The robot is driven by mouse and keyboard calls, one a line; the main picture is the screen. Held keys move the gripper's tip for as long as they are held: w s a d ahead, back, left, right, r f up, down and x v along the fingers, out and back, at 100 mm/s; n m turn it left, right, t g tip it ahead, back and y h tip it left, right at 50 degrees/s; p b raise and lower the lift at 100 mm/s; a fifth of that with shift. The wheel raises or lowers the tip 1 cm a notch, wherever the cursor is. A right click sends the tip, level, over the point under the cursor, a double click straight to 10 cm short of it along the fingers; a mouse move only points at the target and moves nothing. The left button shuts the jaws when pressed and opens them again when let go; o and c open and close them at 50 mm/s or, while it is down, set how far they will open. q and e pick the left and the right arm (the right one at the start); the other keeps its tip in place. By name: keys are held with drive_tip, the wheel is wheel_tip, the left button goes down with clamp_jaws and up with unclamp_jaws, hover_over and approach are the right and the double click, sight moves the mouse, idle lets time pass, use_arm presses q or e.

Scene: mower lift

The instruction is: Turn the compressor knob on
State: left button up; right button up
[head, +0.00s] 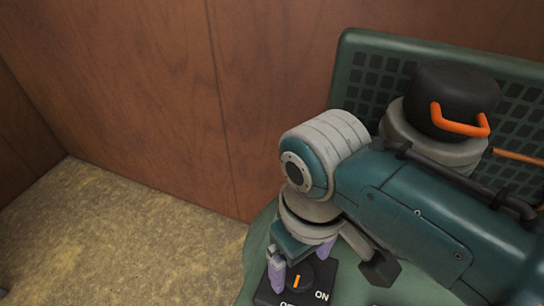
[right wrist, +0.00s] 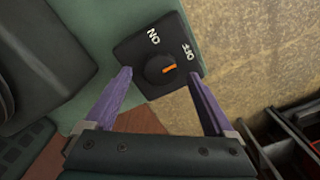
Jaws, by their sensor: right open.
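The compressor knob (head: 298,278) is a round black dial with an orange mark, on a black square plate (head: 321,281) lettered ON and OFF. The knob also shows in the right wrist view (right wrist: 156,66), its orange mark turned nearer to the OFF lettering than to ON. The plate sits on the green compressor body (head: 257,246). My right gripper (head: 301,268) is open, its purple fingers either side of the knob. In the right wrist view the gripper (right wrist: 160,73) shows a gap between each finger and the knob; whether the tips reach its height is unclear. My left gripper is not in view.
A green perforated panel (head: 361,75) and a black cap with an orange handle (head: 460,121) stand behind my right arm. Wood-panelled walls (head: 120,80) close off the back. Dark trays (right wrist: 295,130) show at lower right in the wrist view.

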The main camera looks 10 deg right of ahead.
sight(299, 276)
drive_tip(key=shift+f, duration=1.15)
drive_tip(key=shift+c, duration=0.2)
drive_tip(key=c, duration=1.3)
